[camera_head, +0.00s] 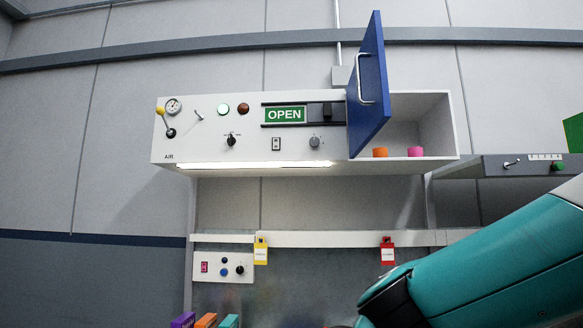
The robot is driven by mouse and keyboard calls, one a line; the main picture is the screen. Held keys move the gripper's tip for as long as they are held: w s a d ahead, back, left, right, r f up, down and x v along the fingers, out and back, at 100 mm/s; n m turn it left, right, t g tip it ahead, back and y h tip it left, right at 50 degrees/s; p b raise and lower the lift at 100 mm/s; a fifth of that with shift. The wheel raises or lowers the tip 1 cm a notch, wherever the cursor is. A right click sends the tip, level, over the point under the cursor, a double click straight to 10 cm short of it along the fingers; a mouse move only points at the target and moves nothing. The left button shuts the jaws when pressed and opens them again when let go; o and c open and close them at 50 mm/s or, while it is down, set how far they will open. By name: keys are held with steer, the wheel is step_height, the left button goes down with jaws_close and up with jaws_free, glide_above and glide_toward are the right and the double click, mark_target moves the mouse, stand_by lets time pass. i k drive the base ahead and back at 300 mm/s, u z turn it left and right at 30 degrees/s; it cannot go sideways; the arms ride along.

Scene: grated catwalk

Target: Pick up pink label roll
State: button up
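The pink label roll (415,151) is a small pink cylinder on the floor of the open cupboard at the right end of the white wall unit. An orange roll (380,152) stands to its left, close to the open door. The blue cupboard door (369,88) with a metal handle is swung open at the left of the compartment. My teal arm fills the lower right of the head view, below the cupboard. My gripper does not show in the view.
The white unit's panel (218,122) carries knobs, lights, a gauge and a green OPEN sign. A grey shelf (505,166) juts out right of the cupboard. Yellow (260,252) and red (388,251) tags hang below. Purple, orange and teal boxes (206,321) stand at the bottom.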

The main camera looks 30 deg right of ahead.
mark_target(417, 151)
steer(key=z, duration=3.1)
steer(key=i, duration=1.85)
steer(key=u, duration=0.35)
